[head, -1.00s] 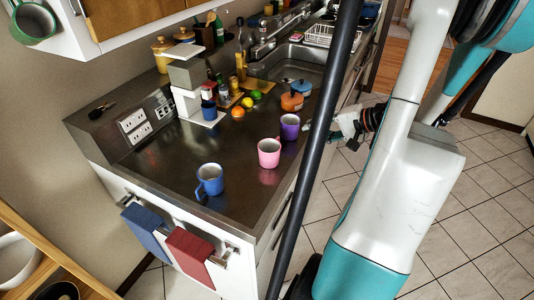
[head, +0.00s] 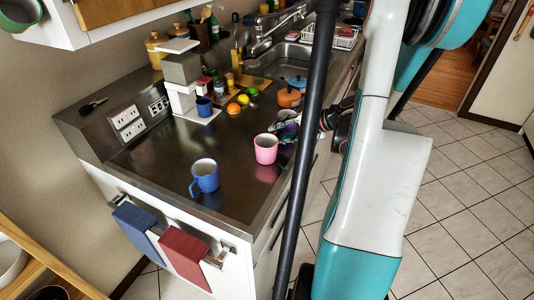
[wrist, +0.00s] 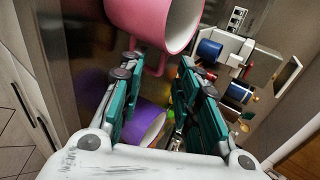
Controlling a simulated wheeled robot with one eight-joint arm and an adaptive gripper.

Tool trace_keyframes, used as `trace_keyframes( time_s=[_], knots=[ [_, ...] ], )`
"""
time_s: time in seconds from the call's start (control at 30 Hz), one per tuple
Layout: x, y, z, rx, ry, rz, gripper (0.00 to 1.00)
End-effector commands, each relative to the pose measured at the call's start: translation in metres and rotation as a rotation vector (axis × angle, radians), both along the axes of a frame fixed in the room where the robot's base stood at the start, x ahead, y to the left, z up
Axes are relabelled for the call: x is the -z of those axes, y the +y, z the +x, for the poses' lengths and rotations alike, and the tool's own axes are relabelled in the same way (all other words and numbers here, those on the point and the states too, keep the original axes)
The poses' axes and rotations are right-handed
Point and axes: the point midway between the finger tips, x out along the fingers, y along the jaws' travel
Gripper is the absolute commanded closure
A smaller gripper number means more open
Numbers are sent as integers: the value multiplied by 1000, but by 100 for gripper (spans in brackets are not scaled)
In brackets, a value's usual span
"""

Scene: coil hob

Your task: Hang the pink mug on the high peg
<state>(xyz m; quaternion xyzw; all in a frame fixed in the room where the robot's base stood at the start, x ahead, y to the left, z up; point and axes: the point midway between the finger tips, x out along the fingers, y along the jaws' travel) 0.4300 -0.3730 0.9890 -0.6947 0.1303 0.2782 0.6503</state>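The pink mug (head: 266,148) stands upright on the dark counter near its front edge. In the wrist view the pink mug (wrist: 150,18) fills the top, with its handle hanging toward the space between my fingertips. My gripper (wrist: 158,72) is open, its two teal fingers apart and nothing clasped. In the head view my gripper (head: 287,125) is just behind and right of the pink mug, at the counter's edge. The purple mug (wrist: 145,122) shows below, partly behind the left finger; in the head view my gripper mostly hides it. The high peg cannot be made out.
A blue mug (head: 204,175) stands left of the pink one. Orange pot (head: 289,97), fruit (head: 234,108) and a white coffee machine (head: 183,85) stand farther back. A green mug (head: 18,14) hangs at the cabinet, top left. The counter's middle is clear.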

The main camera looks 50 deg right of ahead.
Motion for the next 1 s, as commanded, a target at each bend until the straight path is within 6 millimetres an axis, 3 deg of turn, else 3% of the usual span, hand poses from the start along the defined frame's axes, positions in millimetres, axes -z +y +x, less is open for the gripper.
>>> trace_keyframes(
  time_s=[0.27, 0.43, 1.0],
  knots=[
    [4, 2, 7, 0, 0, 0, 70],
    [4, 2, 7, 0, 0, 0, 100],
    [2, 2, 6, -1, 3, -1, 100]
  ],
)
